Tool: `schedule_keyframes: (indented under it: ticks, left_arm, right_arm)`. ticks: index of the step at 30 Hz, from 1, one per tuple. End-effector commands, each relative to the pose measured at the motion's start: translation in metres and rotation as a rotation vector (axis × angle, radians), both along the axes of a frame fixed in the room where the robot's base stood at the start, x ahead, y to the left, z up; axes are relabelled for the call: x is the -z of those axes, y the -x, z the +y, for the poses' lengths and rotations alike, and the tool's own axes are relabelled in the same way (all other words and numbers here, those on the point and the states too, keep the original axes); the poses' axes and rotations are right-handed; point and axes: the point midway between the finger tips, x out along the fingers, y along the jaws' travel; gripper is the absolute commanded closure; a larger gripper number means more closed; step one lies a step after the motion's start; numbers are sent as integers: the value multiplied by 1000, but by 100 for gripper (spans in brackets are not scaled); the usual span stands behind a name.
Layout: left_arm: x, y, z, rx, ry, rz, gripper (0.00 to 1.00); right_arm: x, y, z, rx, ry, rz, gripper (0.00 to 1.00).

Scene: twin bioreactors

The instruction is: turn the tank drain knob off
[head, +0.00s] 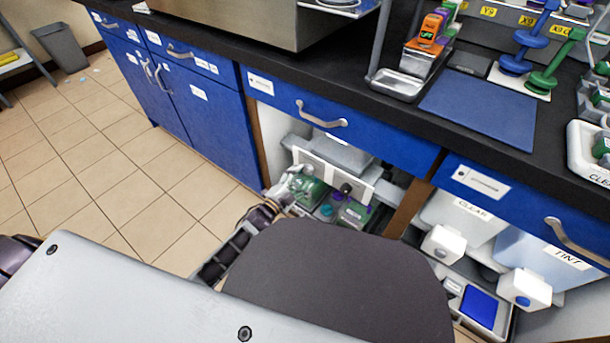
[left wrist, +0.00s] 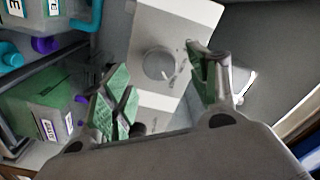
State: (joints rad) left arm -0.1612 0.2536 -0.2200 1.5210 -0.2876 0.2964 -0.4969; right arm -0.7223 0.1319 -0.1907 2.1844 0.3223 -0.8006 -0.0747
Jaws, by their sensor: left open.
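A white panel (head: 325,176) is inside the open cabinet under the counter, and it also shows in the left wrist view (left wrist: 190,14). In the left wrist view a round pale knob or dial (left wrist: 158,64) with small markings is on the panel; its setting is not readable. A small dark knob (head: 346,187) shows on the panel in the head view. My left gripper (head: 287,188) is at the panel's left end. Its green-padded fingers are apart in the left wrist view (left wrist: 163,88), with the round knob beyond the gap between them. Contact cannot be told. My right gripper is not in view.
Green-and-clear containers (head: 352,211) sit below the panel. A blue drawer front (head: 385,140) overhangs it, and a brown divider (head: 408,208) stands to its right. Clear and tint tanks (head: 462,217) are further right. The tiled floor (head: 120,190) on the left is free.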

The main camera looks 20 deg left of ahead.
Motion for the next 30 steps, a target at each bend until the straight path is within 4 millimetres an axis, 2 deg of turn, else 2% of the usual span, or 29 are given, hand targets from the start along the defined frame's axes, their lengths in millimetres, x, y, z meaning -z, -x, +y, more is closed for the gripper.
schedule_keyframes:
  ticks: [10,23,30]
  left_arm:
    - [1,-24,-9,0,0,0,40]
    - [0,-28,-10,0,0,0,40]
    - [0,-28,-10,0,0,0,68]
  right_arm:
    - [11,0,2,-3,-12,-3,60]
    - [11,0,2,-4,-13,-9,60]
    - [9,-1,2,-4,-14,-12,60]
